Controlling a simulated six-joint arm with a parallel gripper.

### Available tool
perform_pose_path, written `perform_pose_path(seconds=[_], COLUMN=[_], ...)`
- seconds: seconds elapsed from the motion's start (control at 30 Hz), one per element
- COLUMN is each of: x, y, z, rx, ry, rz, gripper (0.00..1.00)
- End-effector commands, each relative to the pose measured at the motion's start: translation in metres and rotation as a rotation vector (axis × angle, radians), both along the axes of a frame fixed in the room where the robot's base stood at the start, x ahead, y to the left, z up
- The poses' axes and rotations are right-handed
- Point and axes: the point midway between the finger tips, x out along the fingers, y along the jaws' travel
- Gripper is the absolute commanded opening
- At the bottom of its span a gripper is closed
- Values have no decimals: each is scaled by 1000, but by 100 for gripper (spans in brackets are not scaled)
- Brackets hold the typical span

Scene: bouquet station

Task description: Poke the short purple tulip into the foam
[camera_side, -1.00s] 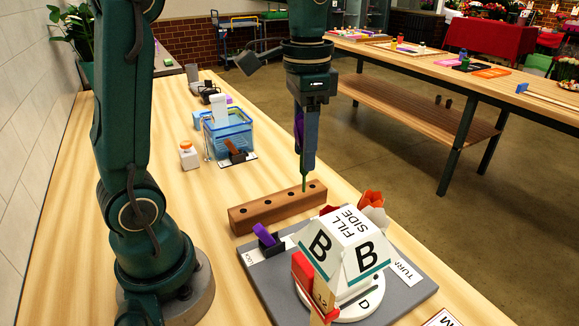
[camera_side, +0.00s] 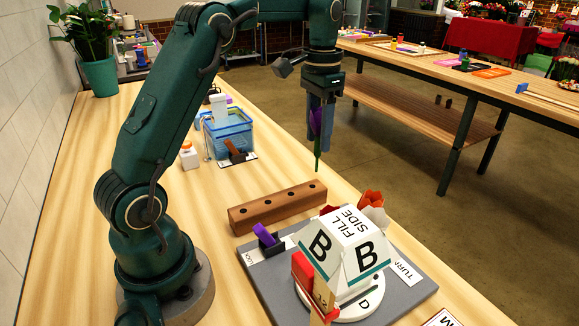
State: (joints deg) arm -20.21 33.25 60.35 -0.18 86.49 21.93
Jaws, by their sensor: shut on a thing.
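My gripper (camera_side: 321,118) is shut on the short purple tulip (camera_side: 316,122). The tulip hangs upright with its green stem pointing down, above and behind the right end of the wooden block (camera_side: 278,207). The stem tip is clear of the block, whose top shows a row of open holes. A white, faceted form marked "B" and "FILL SIDE" (camera_side: 343,243) stands on a round white turntable on a grey board (camera_side: 268,291). Red and white-red flowers (camera_side: 371,201) show at its far side. I cannot tell foam surface from this view.
A blue-rimmed clear bin (camera_side: 229,132) and a white bottle (camera_side: 189,156) stand farther back.

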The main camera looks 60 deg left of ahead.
Motion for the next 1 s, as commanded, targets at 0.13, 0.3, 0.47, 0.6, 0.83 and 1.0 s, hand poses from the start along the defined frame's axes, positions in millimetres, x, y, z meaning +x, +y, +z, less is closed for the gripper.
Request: perform_pose_path(seconds=[0.13, 0.3, 0.47, 0.6, 0.83, 1.0], x=[-1, -1, -1, -1, -1, -1], y=[9, 10, 10, 10, 10, 10], z=[-11, -16, -25, -33, -33, -34], rx=[-1, 0, -1, -1, 0, 0], ry=[1, 0, 1, 1, -2, -1], rz=[26, 30, 30, 30, 30, 30], gripper=[20, 20, 20, 20, 20, 20])
